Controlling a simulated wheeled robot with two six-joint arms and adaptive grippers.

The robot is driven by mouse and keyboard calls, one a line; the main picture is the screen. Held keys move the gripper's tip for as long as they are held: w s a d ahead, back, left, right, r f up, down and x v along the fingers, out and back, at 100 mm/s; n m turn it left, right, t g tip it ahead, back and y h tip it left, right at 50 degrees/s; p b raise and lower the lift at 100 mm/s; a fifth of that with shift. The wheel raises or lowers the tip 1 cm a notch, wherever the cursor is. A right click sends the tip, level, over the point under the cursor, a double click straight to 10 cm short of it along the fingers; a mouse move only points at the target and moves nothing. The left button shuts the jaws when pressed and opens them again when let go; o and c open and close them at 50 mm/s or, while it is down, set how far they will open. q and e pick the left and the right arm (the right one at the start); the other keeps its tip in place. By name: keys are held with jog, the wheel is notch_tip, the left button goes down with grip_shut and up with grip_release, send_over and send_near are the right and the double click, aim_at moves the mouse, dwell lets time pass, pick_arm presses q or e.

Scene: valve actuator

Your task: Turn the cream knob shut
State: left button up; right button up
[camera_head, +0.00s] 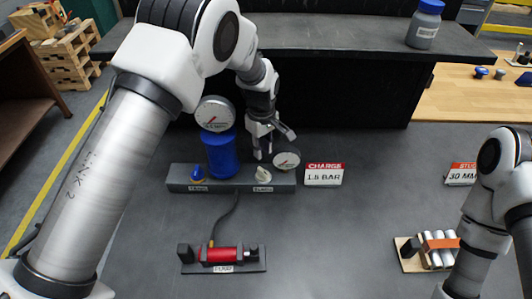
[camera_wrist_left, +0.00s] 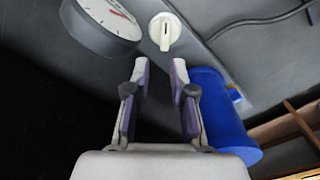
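The cream knob (camera_head: 264,174) sits on the right part of the grey manifold block (camera_head: 228,186), above a small label. It also shows in the left wrist view (camera_wrist_left: 165,32), as a round cream dial with a raised bar. My left gripper (camera_head: 271,154) is above and behind the knob, close to the small gauge (camera_head: 287,160). In the left wrist view its two fingers (camera_wrist_left: 160,65) are apart with nothing between them, and the knob lies just beyond the tips. My right arm comes in at the right edge of the head view, but its gripper is not visible.
A blue cylinder (camera_head: 221,155) with a large gauge (camera_head: 215,114) and a blue knob (camera_head: 198,174) stand left on the block. A red pump (camera_head: 219,255) is in front, joined by a hose. A CHARGE 1.5 BAR sign (camera_head: 324,174) stands right.

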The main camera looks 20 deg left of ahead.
aim_at(262, 170)
pick_arm(q)
jog(key=shift+s, duration=0.4)
notch_tip(262, 170, down, 8)
jog(key=p, duration=0.3)
jog(key=shift+w+r, duration=0.15)
jog(key=shift+r, duration=0.1)
grip_shut()
